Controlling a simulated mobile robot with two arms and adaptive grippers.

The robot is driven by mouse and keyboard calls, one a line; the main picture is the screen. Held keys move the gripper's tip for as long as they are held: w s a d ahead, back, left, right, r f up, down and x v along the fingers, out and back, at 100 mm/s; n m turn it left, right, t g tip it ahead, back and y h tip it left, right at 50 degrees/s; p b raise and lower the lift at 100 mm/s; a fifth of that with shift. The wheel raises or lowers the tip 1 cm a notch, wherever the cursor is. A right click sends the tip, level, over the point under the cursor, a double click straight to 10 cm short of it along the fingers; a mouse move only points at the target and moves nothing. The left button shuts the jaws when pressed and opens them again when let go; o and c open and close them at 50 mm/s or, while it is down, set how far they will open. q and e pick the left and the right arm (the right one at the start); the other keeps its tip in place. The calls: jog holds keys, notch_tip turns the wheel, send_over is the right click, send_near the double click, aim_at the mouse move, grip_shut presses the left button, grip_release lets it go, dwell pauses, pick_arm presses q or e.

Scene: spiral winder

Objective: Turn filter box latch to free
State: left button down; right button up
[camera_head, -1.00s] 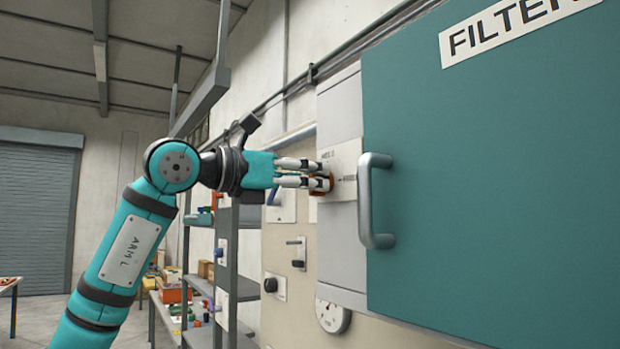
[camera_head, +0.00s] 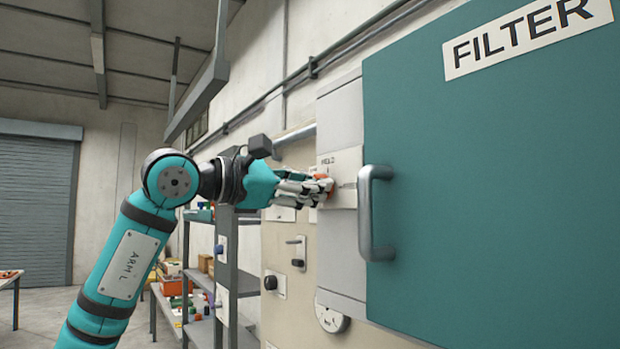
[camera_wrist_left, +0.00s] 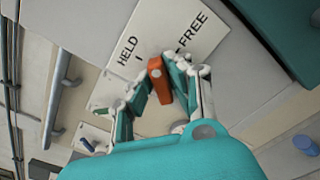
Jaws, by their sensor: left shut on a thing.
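The filter box (camera_head: 490,170) has a large teal door with a FILTER sign, on the right of the head view. The latch (camera_wrist_left: 159,82) is a small orange-red lever on a pale plate (camera_wrist_left: 205,28) at the box's left side. The plate reads HELD and FREE in the left wrist view. There the lever's end lies between the two marks. My left gripper (camera_head: 320,188) is shut on the latch, one finger on each side. In the head view the fingers hide most of the latch; an orange bit (camera_head: 324,177) shows. My right gripper is in neither view.
A grey door handle (camera_head: 369,215) sticks out just right of the latch plate. Below my left gripper, a beige panel carries a black knob (camera_head: 270,283) and a round gauge (camera_head: 331,318). Shelves (camera_head: 228,270) stand behind my arm.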

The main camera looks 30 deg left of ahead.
pick_arm(q)
jog(key=shift+d+f+m+p, duration=0.1)
jog(key=shift+m+p, duration=0.7)
jog(key=shift+m, duration=1.7)
jog(key=shift+f+m+p, duration=0.1)
jog(key=shift+m+p, duration=0.65)
jog(key=shift+m, duration=1.75)
jog(key=c, duration=1.3)
grip_release()
jog(key=v, duration=1.1)
jog(key=shift+s, duration=0.4)
